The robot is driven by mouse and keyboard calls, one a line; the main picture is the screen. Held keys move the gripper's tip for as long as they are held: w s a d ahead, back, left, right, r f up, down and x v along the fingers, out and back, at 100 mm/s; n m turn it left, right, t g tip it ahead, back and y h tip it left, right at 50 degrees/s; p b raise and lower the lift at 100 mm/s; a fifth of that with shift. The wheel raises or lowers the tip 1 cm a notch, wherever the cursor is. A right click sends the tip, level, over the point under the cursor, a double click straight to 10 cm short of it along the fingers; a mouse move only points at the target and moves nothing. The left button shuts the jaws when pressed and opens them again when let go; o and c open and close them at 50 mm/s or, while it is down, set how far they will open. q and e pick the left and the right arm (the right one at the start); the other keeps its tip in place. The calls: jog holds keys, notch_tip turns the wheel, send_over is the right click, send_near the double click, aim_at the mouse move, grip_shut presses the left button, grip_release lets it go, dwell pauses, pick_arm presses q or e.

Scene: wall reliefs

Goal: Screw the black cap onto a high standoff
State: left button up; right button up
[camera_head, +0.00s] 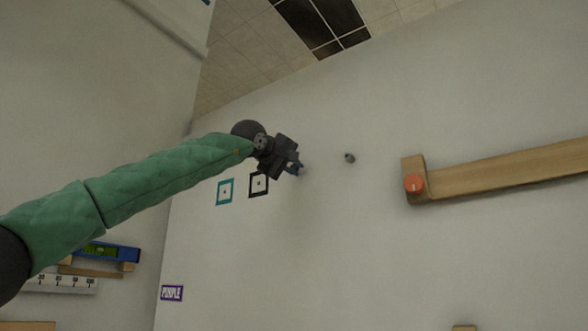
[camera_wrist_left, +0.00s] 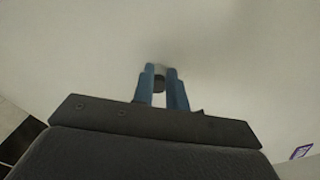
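My left gripper (camera_head: 298,168) is close to the upper wall. In the left wrist view its two blue fingers (camera_wrist_left: 163,88) stand on either side of a small dark round piece, which looks like the black cap (camera_wrist_left: 159,84). The fingers appear shut on it. A pale short post, probably a standoff (camera_wrist_left: 160,69), shows just past the cap between the fingertips. Whether cap and post touch I cannot tell. Another small dark grey stud (camera_head: 349,157) sticks out of the wall to the right of the gripper. My right gripper is not in view.
A teal square frame (camera_head: 224,191) and a black square frame (camera_head: 258,185) are on the wall below the gripper. A purple label (camera_head: 172,293) is lower left.

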pick_arm(q)
jog(key=shift+d, duration=0.1)
grip_shut()
jog(key=shift+r, duration=0.2)
jog(key=m+p, duration=0.1)
jog(key=p, duration=0.1)
jog(key=m+p, duration=0.1)
jog(key=m, duration=0.1)
jog(key=shift+w+a+p, duration=0.15)
jog(key=shift+a+p, duration=0.1)
jog(key=shift+p, duration=0.15)
jog(key=shift+f+m+p, duration=0.3)
jog(key=shift+m+p, duration=0.35)
jog(key=shift+m, duration=0.25)
jog(key=shift+w+a+f, duration=0.1)
jog(key=shift+f, duration=0.1)
jog(key=m+p, duration=0.1)
jog(key=m, duration=0.1)
jog(key=m+p, duration=0.1)
jog(key=p, duration=0.1)
jog(key=m+p, duration=0.2)
jog(key=shift+w+a+f+m, duration=0.15)
jog(key=shift+w+a+m, duration=0.15)
jog(key=shift+w+a, duration=0.05)
